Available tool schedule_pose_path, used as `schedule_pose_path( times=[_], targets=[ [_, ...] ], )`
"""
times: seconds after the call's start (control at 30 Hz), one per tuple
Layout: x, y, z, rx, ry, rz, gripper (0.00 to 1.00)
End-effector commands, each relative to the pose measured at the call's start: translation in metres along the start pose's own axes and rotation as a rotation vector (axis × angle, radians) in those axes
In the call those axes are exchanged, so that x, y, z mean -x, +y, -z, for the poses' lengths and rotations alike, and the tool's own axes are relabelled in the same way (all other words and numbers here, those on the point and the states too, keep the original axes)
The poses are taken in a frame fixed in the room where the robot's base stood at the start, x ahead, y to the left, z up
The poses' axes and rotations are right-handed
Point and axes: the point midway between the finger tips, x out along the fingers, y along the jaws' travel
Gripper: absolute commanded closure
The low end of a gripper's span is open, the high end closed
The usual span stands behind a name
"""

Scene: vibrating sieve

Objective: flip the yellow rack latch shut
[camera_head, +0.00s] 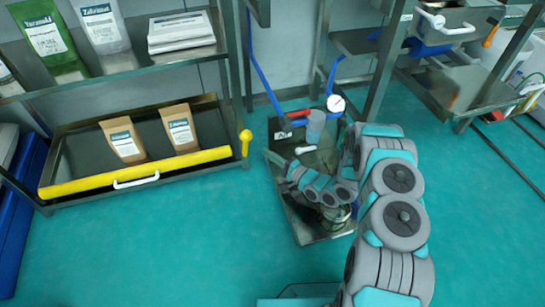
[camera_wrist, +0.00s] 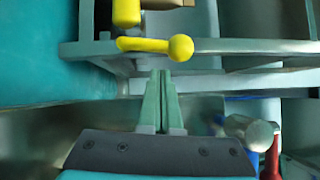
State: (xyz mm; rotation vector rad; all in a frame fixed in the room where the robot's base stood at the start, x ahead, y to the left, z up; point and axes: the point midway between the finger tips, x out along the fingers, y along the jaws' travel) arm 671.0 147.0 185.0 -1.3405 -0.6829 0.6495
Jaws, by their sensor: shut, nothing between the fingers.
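The yellow rack latch (camera_head: 245,145) is a short lever with a round ball end, mounted at the right front post of the lower rack shelf. In the head view it stands upright with its ball at the top. In the wrist view the latch (camera_wrist: 150,45) lies across the picture, ball to the right. My gripper (camera_head: 272,157) is to the right of the latch in the head view. In the wrist view my gripper (camera_wrist: 161,75) has its green fingers shut and empty. The tips point at the latch, just below it in the picture; I see no clear contact.
The rack's lower shelf has a yellow front bar (camera_head: 140,172) with a white handle (camera_head: 136,180) and holds two brown bags (camera_head: 152,134). A metal stand with a gauge (camera_head: 336,103) is close beside my forearm. Open green floor (camera_head: 150,250) lies in front.

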Motion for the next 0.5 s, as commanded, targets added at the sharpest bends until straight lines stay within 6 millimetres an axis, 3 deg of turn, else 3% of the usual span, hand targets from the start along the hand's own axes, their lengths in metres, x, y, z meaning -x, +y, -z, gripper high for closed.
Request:
schedule_pose_path(
  times=[0.2, 0.5],
  targets=[
    [-0.036, 0.002, -0.003, -0.002, -0.004, -0.002, 1.00],
    [-0.061, 0.001, -0.001, -0.001, 0.000, -0.002, 1.00]
  ],
)
